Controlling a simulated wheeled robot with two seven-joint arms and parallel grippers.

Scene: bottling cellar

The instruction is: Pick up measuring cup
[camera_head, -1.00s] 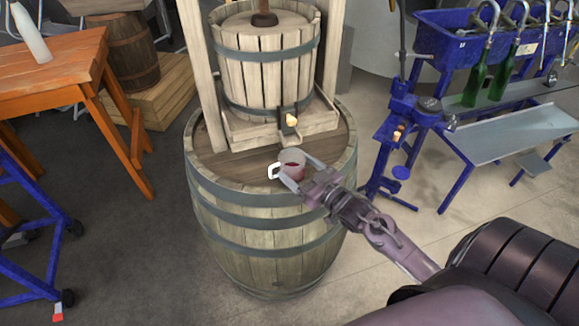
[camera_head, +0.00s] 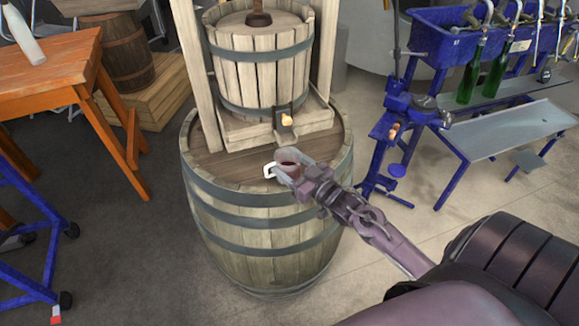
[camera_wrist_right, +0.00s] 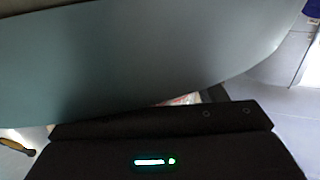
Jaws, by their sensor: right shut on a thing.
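The measuring cup (camera_head: 288,157) is small and clear, with a white handle (camera_head: 269,171) on its left and dark red liquid or tint inside. It is on or just above the barrel top (camera_head: 232,168), in front of the press; I cannot tell whether it touches the wood. My right gripper (camera_head: 285,168) comes in from the lower right and is shut on the cup, hiding much of its body. In the right wrist view a large blurred grey-green surface fills the upper part, and the cup cannot be made out. My left gripper is not in view.
The wooden press (camera_head: 258,65) stands on the back of the barrel, its small tap (camera_head: 287,119) just behind the cup. A blue bottling machine (camera_head: 440,40) with green bottles is at the right. An orange table (camera_head: 50,65) is at the left.

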